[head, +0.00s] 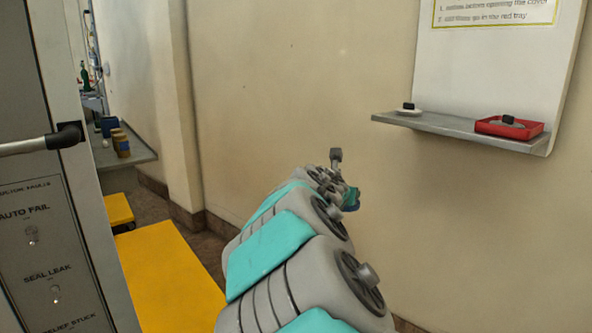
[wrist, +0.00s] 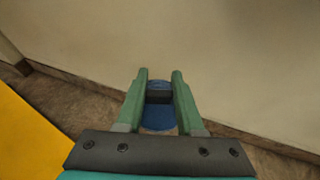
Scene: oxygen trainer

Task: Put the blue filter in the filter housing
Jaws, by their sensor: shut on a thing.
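The blue filter (wrist: 158,118) is a round blue disc with a dark bar-shaped handle across it. My gripper (wrist: 160,76) is shut on that handle, one green finger on each side, and holds the filter in the air. In the head view, my gripper (head: 351,196) is at the far end of my outstretched arm, in front of the beige wall. The filter is mostly hidden by the arm there. I cannot make out the filter housing in either view.
A grey wall shelf (head: 440,125) at the right bears a pale disc with a dark handle (head: 408,109) and a red tray (head: 540,129) holding a grey disc. A grey cabinet (head: 40,220) with a door handle stands at the left. Yellow platforms (head: 170,280) lie low beside it.

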